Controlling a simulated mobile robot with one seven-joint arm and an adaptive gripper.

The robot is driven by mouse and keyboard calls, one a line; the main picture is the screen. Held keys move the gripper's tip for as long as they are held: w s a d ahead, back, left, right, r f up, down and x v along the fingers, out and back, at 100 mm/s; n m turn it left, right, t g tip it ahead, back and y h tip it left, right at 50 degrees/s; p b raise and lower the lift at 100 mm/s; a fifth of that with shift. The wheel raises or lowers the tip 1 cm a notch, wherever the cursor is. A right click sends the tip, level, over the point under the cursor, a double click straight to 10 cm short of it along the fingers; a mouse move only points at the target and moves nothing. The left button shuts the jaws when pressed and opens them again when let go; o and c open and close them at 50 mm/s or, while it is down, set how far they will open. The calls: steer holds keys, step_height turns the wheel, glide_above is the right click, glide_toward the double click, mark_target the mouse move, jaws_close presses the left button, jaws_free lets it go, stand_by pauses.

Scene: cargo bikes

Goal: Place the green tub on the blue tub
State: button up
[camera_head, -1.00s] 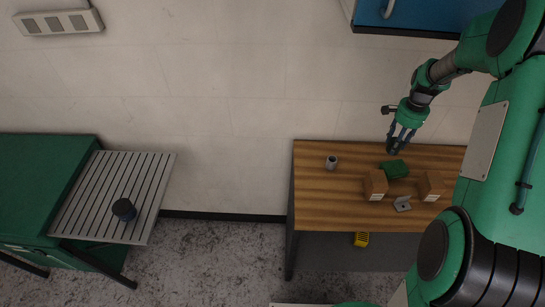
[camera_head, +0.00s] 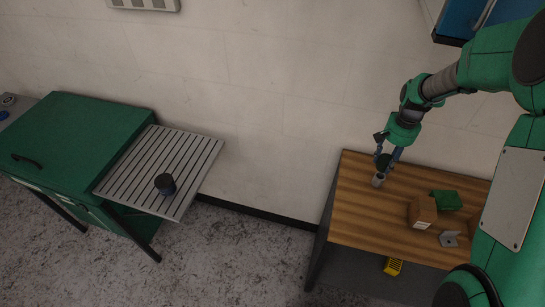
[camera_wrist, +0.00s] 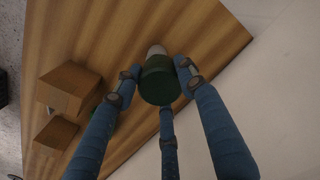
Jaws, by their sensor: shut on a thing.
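The green tub (camera_wrist: 160,82) is a dark green round tub, held between the three blue fingers of my gripper (camera_wrist: 160,90) in the wrist view. In the head view my gripper (camera_head: 386,160) is above the left part of the wooden table, and the tub in it looks small and dark (camera_head: 383,161). The blue tub (camera_head: 166,188) stands upright on the slatted shelf (camera_head: 140,180) at the left, far from my gripper. Its top looks black, its side dark blue.
A grey can (camera_head: 378,181) stands on the wooden table (camera_head: 365,215), just below my gripper in the picture. Brown boxes (camera_head: 422,212), a green block (camera_head: 446,200) and a grey bracket (camera_head: 450,239) are to its right. A floor gap (camera_head: 250,250) separates table and shelf.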

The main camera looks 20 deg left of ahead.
steer(key=s+a+m+p, duration=0.2)
steer(key=s+a+m, duration=0.15)
steer(key=a, duration=1.45)
steer(key=s+a+m+p, duration=0.15)
steer(key=s+a, duration=0.35)
steer(key=a, duration=1.3)
steer(key=s+a+m+p, duration=0.3)
steer(key=s+a+m, duration=0.5)
steer(key=s+a, duration=1.6)
steer(key=a, duration=0.3)
steer(key=shift+s+a+r+m, duration=0.25)
steer(key=shift+s+r+m, duration=0.05)
steer(key=shift+s, duration=0.1)
steer(key=w+a, duration=0.2)
steer(key=a, duration=0.2)
steer(key=w+a+f, duration=0.1)
steer(key=w+a, duration=0.2)
steer(key=a, duration=0.2)
steer(key=w+a, duration=0.3)
steer(key=a, duration=0.1)
steer(key=shift+a+f+p, duration=0.2)
steer(key=shift+a+p, duration=0.1)
steer(key=shift+a, duration=0.1)
